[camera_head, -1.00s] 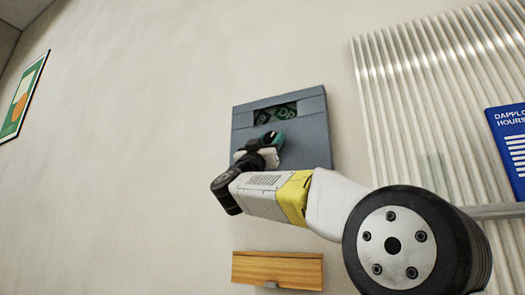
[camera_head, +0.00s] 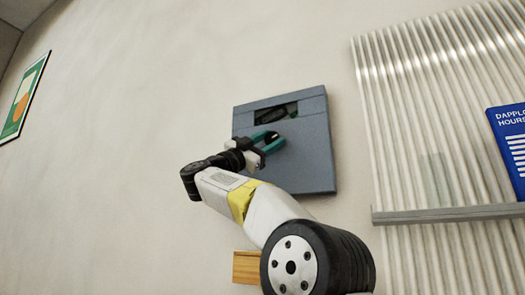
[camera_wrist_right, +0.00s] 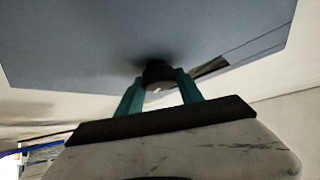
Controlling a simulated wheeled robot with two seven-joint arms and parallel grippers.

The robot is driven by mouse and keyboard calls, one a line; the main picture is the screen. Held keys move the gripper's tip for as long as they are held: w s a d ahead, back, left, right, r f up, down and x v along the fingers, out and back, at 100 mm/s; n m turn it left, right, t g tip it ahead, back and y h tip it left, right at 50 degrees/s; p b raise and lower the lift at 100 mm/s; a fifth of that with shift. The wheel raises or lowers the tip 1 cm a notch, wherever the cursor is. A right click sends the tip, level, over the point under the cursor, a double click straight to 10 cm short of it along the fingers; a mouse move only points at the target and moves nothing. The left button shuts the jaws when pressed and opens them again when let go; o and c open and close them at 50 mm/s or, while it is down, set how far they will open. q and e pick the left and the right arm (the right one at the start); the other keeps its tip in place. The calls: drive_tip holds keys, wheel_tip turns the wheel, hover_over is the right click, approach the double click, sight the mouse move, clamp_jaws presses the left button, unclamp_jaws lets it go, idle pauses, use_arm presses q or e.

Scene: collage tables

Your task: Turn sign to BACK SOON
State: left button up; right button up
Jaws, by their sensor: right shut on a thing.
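The sign (camera_head: 305,168) is a blue-grey box on the wall with a narrow window (camera_head: 276,112) near its top. The window shows dark green shapes, too small and tilted to read. My right gripper (camera_head: 268,143) is at the front of the box, below the window, with its teal fingers rolled on a slant. In the right wrist view the fingers are shut on a dark round knob (camera_wrist_right: 158,73) that stands out from the grey face (camera_wrist_right: 80,45). My left gripper is not in view.
A wooden ledge (camera_head: 246,267) is on the wall below the sign, partly hidden by my right arm. A ribbed panel with a grey rail (camera_head: 450,213) and a blue hours board (camera_head: 510,140) is at the right. A green poster (camera_head: 22,97) hangs far left.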

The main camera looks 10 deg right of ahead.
idle(0.4)
drive_tip(key=o, duration=1.4)
drive_tip(key=shift+a, duration=0.1)
drive_tip(key=v, duration=0.7)
drive_tip(key=shift+s+a+f, duration=0.15)
drive_tip(key=shift+a+f, duration=0.05)
drive_tip(key=shift+a, duration=0.05)
drive_tip(key=shift+c, duration=0.3)
